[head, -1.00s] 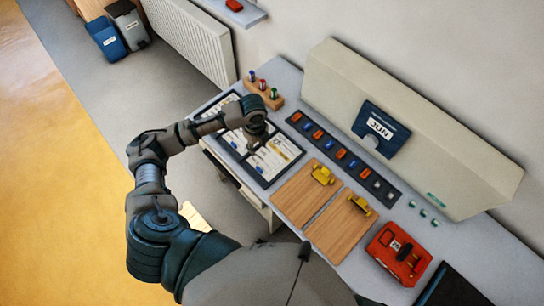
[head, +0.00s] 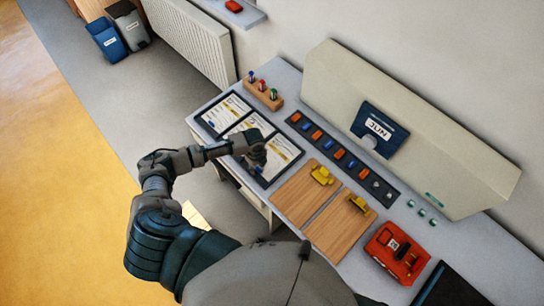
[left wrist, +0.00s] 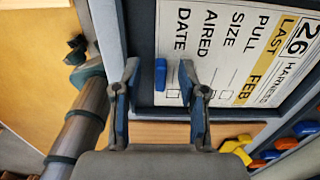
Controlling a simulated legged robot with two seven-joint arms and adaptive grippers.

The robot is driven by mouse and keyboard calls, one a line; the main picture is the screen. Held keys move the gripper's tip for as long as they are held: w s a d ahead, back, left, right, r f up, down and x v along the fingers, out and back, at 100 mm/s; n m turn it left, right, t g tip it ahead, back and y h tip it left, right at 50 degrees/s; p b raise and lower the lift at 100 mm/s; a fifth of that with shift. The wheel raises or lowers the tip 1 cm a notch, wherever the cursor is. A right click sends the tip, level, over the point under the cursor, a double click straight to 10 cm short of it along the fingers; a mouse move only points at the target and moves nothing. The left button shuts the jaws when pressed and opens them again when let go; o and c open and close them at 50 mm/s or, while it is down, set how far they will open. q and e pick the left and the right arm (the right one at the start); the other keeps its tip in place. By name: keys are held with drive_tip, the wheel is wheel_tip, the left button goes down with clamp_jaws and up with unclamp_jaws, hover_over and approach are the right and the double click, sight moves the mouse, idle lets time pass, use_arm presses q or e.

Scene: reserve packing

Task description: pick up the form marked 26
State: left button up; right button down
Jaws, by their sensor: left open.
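The form marked 26 (left wrist: 225,50) is a white sheet with a yellow band, lying in a dark tray (left wrist: 145,35). A small blue tab (left wrist: 160,74) shows at its lower left edge in the left wrist view. In the head view this form appears to be the one (head: 281,153) nearest the wooden boards. My left gripper (left wrist: 160,72) is open; the blue tab shows between its fingertips, and nothing is held. In the head view the left gripper (head: 257,163) is over this form's left part, hiding some of it. My right gripper is not seen.
Other forms (head: 222,114) lie in the neighbouring tray sections. Wooden boards with yellow clips (head: 322,174), a dark strip of orange and blue pieces (head: 328,143), a peg block (head: 263,95) and a red case (head: 398,253) stand around. The cream housing (head: 400,130) borders the back.

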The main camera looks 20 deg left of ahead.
use_arm(q)
drive_tip(key=shift+d+f, duration=0.2)
drive_tip(key=shift+f, duration=0.3)
drive_tip(key=shift+c, duration=0.4)
clamp_jaws()
